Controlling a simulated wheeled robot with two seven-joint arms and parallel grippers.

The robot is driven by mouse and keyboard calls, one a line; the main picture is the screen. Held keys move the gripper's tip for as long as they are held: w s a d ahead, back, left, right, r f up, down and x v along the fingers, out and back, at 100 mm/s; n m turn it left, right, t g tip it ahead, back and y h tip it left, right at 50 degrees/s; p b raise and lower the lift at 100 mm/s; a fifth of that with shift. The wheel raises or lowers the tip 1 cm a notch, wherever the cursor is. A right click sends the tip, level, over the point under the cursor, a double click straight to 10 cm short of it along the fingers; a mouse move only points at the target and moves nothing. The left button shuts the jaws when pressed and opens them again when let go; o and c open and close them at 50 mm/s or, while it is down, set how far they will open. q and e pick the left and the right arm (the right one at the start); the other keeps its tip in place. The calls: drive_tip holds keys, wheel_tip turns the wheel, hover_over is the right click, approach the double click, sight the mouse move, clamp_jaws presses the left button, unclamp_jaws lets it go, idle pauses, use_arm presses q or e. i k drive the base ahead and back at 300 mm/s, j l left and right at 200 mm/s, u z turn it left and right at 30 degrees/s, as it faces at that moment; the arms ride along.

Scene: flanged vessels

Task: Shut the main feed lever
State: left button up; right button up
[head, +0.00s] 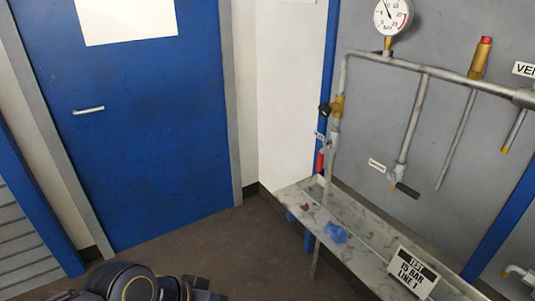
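The pipework hangs on the grey panel at the right. A red lever handle (320,162) points down beside the vertical pipe at the panel's left edge, with a small label above it too small to read. A brass valve (337,106) with a dark knob sits higher on that pipe. A black lever (407,189) sits at the lower end of a middle branch pipe, beside another unreadable label (377,165). I cannot tell which of these is the main feed lever. Neither of my grippers shows; only a dark arm link of mine is at the bottom left.
A marbled grey bench or tray (350,257) runs below the pipes, with a blue cloth (335,233) and a "TEST 15 BAR LINE 1" sign (412,275). A gauge (393,15) tops the pipework. A blue door (140,150) is at left; the brown floor before it is clear.

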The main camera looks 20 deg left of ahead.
sight(320, 156)
drive_tip(key=u, duration=0.4)
drive_tip(key=i+j+u, duration=0.35)
drive_tip(key=i+u, duration=0.4)
drive_tip(key=k+j, duration=0.05)
